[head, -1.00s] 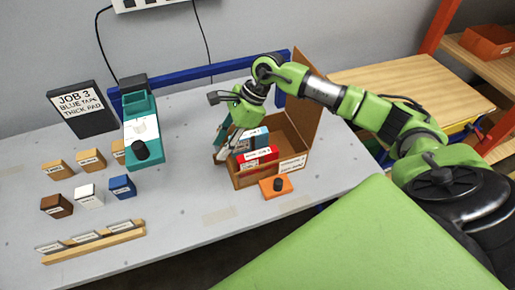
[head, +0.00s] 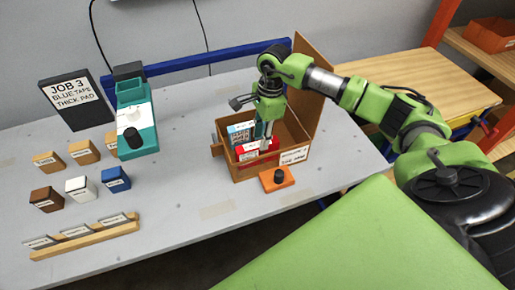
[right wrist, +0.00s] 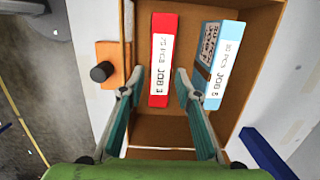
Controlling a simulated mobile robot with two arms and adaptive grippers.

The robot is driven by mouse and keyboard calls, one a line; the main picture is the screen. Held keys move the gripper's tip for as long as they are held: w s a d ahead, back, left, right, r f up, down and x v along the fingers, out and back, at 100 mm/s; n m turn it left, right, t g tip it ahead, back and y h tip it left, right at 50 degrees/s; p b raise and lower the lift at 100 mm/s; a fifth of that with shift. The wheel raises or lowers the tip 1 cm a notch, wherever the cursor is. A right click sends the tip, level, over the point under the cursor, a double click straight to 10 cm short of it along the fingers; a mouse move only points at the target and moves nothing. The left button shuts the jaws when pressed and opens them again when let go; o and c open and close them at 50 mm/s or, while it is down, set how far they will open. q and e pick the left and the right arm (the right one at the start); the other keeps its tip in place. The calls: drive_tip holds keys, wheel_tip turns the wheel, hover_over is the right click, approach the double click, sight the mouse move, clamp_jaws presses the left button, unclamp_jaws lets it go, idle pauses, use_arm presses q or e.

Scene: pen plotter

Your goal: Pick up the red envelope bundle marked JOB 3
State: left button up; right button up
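The red envelope bundle (head: 250,154) stands on edge in an open cardboard box (head: 238,173). In the right wrist view the red bundle (right wrist: 160,62) has a white label that reads JOB 3. My right gripper (head: 266,144) points down into the box. In the wrist view its open fingers (right wrist: 157,86) lie one on each side of the red bundle's near end, with gaps. My left gripper is not in view.
An orange block with a black knob (head: 278,179) stands in front of the box. The box's raised flap (head: 313,85) is behind right. A teal device (head: 138,140), small coloured blocks and a JOB 3 sign (head: 75,97) stand left. The table's middle is clear.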

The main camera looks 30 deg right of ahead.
sight(258, 144)
drive_tip(key=f+b, duration=0.1)
drive_tip(key=f, duration=0.1)
drive_tip(key=a+f, duration=0.1)
drive_tip(key=f, duration=0.1)
drive_tip(key=shift+w+b, duration=0.1)
drive_tip(key=shift+b, duration=0.3)
drive_tip(key=shift+w+a+f, duration=0.1)
drive_tip(key=shift+w+f, duration=0.05)
drive_tip(key=shift+f, duration=0.25)
drive_tip(key=shift+r, duration=0.1)
drive_tip(key=shift+c, duration=0.5)
clamp_jaws()
